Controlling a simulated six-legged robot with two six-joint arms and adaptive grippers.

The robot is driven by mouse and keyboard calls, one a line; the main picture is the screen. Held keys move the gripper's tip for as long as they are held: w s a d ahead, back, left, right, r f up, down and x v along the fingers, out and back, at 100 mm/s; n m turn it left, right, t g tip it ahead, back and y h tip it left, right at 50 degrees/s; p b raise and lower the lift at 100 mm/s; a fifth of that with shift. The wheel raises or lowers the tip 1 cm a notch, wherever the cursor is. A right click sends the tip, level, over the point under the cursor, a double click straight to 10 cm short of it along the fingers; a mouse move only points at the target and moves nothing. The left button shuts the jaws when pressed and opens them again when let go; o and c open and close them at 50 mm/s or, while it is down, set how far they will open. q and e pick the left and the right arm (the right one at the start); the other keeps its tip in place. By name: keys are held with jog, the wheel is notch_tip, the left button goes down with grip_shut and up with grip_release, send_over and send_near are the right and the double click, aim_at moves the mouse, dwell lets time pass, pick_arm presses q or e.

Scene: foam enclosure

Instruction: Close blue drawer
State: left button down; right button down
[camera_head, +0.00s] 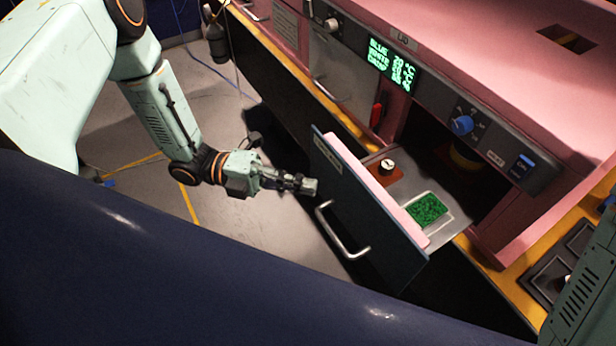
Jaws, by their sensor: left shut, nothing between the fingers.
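The drawer (360,196) stands pulled out from the pink cabinet. Its front panel is dark blue-grey with a pink inner side, a small label and a metal bar handle (342,232). Inside the drawer lie a green textured block (426,209) and a white knob on a reddish-brown base (387,166). My left gripper (309,186) is shut and empty, just left of the drawer front, near the handle's upper end. I cannot tell whether it touches the panel. My right gripper is out of view; only part of my right arm shows at the lower right edge.
A closed grey door with a handle is left of the drawer. Grey floor (225,120) with yellow lines and a thin blue cable lies at left.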

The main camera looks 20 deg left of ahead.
pick_arm(q)
jog(key=shift+w+d, duration=0.45)
jog(key=shift+w, duration=0.1)
jog(key=shift+w+a+f, duration=0.1)
jog(key=shift+w+a, duration=0.05)
jog(key=shift+w, duration=0.05)
jog(key=shift+s, duration=0.1)
